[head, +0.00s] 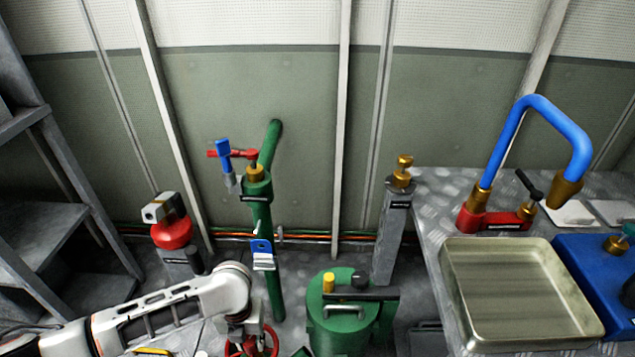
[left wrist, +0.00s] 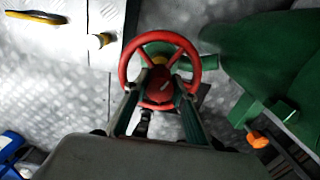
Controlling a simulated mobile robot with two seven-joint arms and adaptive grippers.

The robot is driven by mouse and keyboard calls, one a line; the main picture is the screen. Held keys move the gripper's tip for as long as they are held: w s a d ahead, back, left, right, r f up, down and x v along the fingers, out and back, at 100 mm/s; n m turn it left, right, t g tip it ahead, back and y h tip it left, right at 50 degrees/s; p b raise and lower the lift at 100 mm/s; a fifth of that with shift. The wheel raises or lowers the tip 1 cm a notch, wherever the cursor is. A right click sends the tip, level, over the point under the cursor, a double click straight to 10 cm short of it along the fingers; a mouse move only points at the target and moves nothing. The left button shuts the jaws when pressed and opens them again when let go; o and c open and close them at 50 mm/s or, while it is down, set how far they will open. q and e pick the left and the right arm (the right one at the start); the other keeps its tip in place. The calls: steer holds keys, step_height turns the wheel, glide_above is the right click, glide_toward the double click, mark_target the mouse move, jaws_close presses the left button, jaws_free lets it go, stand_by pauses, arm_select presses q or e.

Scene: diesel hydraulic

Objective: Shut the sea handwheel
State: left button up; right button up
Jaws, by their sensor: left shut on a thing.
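The red handwheel (left wrist: 181,38) shows in the left wrist view, with a small yellow centre and a green body behind it. In the head view, part of its red rim (head: 272,340) shows low in the picture, partly hidden by my left arm. My left gripper (left wrist: 156,92) is shut on the handwheel, its two fingers at the near part of the wheel. In the head view, my left gripper (head: 244,330) points down over the wheel. Its fingertips are hidden there. My right gripper is in neither view.
A green pipe (head: 263,215) with a red-handled valve rises behind the wheel. A green strainer pot (head: 335,338) stands close on the right. A metal bench with a tray (head: 515,243) is further right. Grey steps (head: 45,240) stand at left.

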arm_select(q)
steer(key=m, duration=0.1)
steer(key=f+m, duration=0.1)
steer(key=m, duration=0.1)
steer(key=shift+s+a+f+m, duration=0.1)
steer(key=shift+s+f+m, duration=0.05)
steer(key=shift+s+m, duration=0.2)
steer(key=o, duration=0.8)
steer(key=shift+o, duration=0.8)
steer(key=shift+f, duration=0.1)
steer(key=shift+w+r, duration=0.1)
steer(key=shift+r, duration=0.15)
